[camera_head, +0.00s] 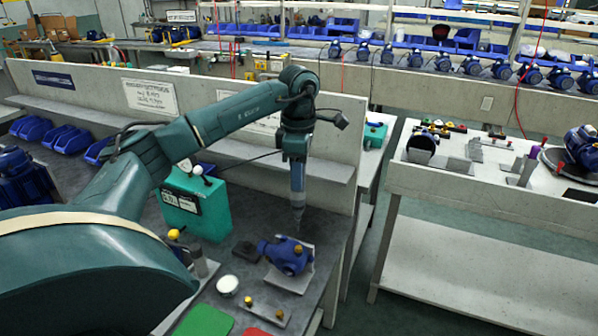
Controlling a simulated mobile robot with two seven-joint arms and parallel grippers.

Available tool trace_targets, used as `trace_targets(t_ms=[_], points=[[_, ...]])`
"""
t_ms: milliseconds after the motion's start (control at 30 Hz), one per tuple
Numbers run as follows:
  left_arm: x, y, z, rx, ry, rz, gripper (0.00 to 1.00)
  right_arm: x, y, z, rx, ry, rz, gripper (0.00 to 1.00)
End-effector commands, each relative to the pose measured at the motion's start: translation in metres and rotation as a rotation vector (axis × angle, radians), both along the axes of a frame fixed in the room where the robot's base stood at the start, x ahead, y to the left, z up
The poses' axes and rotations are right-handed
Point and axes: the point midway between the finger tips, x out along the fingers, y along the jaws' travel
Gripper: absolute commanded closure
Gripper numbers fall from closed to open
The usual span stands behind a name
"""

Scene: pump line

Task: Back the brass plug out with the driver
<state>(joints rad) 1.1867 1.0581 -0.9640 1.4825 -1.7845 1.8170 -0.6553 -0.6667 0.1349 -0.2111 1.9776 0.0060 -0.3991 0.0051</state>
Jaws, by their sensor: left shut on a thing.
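A small blue pump (288,258) sits on a pale plate (298,281) near the right end of the grey bench. A brass plug (298,249) shows on the top right of its body. My left gripper (297,191) points straight down above the pump. It is shut on a slim dark tool, which looks like the driver (298,215). The driver's thin tip hangs just above the plug; at this size I cannot tell whether they touch. My right gripper is not in view.
A teal box (198,205) stands left of the pump. A white round cup (228,284), a grey strip with small brass pieces (264,309) and a green mat (203,322) lie in front. A low wall (245,100) closes the bench's back. A gap separates the right-hand table (480,190).

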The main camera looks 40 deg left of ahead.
Motion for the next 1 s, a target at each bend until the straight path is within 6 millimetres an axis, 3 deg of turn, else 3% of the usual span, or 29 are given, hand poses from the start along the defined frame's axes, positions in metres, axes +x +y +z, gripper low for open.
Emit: trace_targets(t_ms=[533,1000], points=[[0.000,0.000,-0.045,0.001,-0.002,-0.004,0.98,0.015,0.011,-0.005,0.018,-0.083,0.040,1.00],[0.000,0.000,-0.048,0.000,-0.002,-0.005,0.98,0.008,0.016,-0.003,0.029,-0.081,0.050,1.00]])
